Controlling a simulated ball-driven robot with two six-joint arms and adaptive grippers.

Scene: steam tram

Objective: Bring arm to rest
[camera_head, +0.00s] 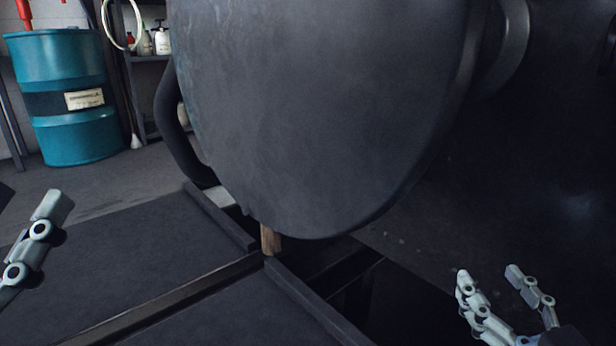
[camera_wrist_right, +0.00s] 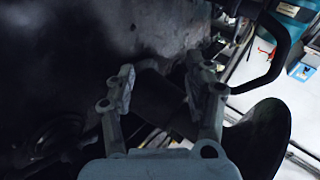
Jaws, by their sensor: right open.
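My right gripper (camera_head: 488,276) is open at the lower right of the head view, in front of dark metal, with nothing between its fingers. Its two spread fingers also show in the right wrist view (camera_wrist_right: 165,88), with dark machinery beyond them. Part of my left gripper (camera_head: 40,230) shows at the left edge of the head view; one finger is visible and the rest is cut off, so its opening cannot be told.
A large dark rounded metal door (camera_head: 320,110) fills the upper middle, close ahead. A wooden piece (camera_head: 270,239) stands below its lower edge. A teal drum (camera_head: 75,140) and a shelf with bottles (camera_head: 162,40) stand at the back left. Dark floor plates (camera_head: 130,255) lie in front.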

